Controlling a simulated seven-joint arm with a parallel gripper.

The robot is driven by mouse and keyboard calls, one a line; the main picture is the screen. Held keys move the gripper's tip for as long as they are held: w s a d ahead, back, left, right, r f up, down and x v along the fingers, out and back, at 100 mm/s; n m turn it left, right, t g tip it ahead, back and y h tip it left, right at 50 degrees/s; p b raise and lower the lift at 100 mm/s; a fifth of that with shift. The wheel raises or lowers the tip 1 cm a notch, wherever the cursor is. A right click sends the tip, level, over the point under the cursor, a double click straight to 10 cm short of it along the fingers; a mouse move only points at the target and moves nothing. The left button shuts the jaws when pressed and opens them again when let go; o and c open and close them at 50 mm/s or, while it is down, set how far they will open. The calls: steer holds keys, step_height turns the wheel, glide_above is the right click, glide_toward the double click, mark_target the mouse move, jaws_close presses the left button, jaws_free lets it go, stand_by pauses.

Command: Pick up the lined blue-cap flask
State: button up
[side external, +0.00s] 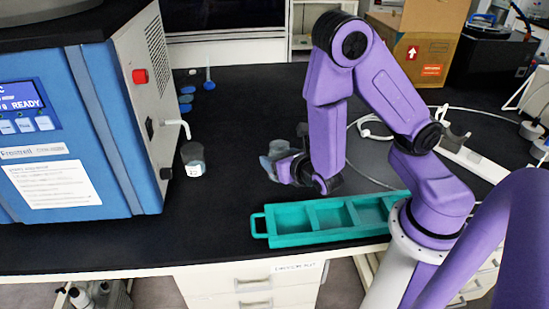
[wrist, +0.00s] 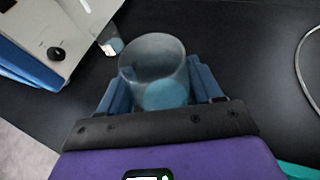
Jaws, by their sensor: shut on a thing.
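A clear, greyish flask (wrist: 152,58) with a pale blue round patch low on its near side is between the two blue fingers of my gripper (wrist: 160,84) in the wrist view. The fingers press on it from both sides.
The blue and grey freeze dryer (side external: 70,125) stands at left with a white port (side external: 178,125) on its side. A green compartment tray (side external: 285,241) lies near the front edge. A white cable (side external: 365,165) curves at right.

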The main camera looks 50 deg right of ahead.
steer(key=shift+s+r, duration=0.35)
steer(key=shift+s, duration=0.4)
steer(key=shift+s+r, duration=0.3)
steer(key=shift+s, duration=0.4)
